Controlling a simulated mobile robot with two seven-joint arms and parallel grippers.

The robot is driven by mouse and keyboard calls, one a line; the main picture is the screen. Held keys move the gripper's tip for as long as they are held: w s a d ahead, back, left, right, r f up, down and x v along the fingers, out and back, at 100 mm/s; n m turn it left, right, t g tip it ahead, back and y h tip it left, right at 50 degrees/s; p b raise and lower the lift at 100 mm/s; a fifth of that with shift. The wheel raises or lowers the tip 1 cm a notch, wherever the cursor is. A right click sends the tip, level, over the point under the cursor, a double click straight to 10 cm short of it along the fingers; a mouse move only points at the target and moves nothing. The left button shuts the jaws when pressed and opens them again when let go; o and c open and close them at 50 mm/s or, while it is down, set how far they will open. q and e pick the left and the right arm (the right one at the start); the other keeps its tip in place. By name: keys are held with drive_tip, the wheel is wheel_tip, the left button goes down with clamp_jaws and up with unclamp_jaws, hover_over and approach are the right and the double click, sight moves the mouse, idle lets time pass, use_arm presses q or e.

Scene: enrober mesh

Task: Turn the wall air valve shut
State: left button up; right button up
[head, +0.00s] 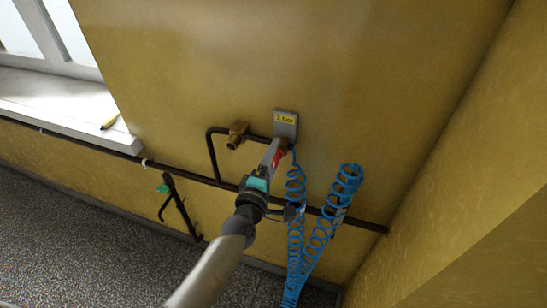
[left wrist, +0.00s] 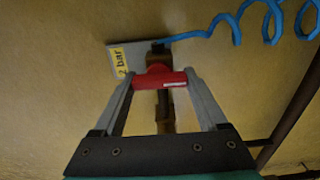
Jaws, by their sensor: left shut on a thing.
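The wall air valve has a red handle (left wrist: 165,80) and a brown body (left wrist: 158,58) below a grey plate with a yellow "2 bar" label (head: 286,119). My left gripper (head: 281,150) reaches up to it from below in the head view. In the left wrist view my left gripper (left wrist: 162,80) is shut on the red handle, one finger at each end. The handle lies crosswise over the brown pipe in that view. In the head view my gripper hides most of the valve. My right gripper is in neither view.
A blue coiled hose (head: 295,210) hangs close to the right of my left arm. A dark pipe (head: 190,176) runs along the wall behind it. A brass fitting (head: 237,134) sits left of the plate. A windowsill (head: 60,108) is at upper left.

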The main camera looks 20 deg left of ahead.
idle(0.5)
use_arm(q)
drive_tip(key=o, duration=1.3)
drive_tip(key=shift+s, duration=0.15)
drive_tip(key=s, duration=1.5)
drive_tip(key=shift+a, duration=0.25)
drive_tip(key=s+f+m+g+h+b, duration=0.1)
drive_tip(key=s+f+m+g+b, duration=0.3)
drive_tip(key=f, duration=1.1)
drive_tip(key=s+f+m+g+b, duration=0.1)
drive_tip(key=s+f+m+g, duration=0.4)
drive_tip(key=f, duration=1.1)
drive_tip(key=s+a+f+m+g+b, duration=0.1)
drive_tip(key=s+f+m+g, duration=0.1)
drive_tip(key=s+f, duration=0.4)
drive_tip(key=s+a+f+m+g+y+b, duration=0.1)
drive_tip(key=s+f+m+g+b, duration=0.1)
drive_tip(key=s+f+m, duration=0.3)
drive_tip(key=s+a+f+m+g+b, duration=0.1)
drive_tip(key=s+f+m+g, duration=0.3)
drive_tip(key=s+f, duration=0.4)
drive_tip(key=s, duration=0.3)
drive_tip(key=shift+s+a+y, duration=0.25)
drive_tip(key=shift+s+y, duration=0.05)
drive_tip(key=shift+s, duration=0.1)
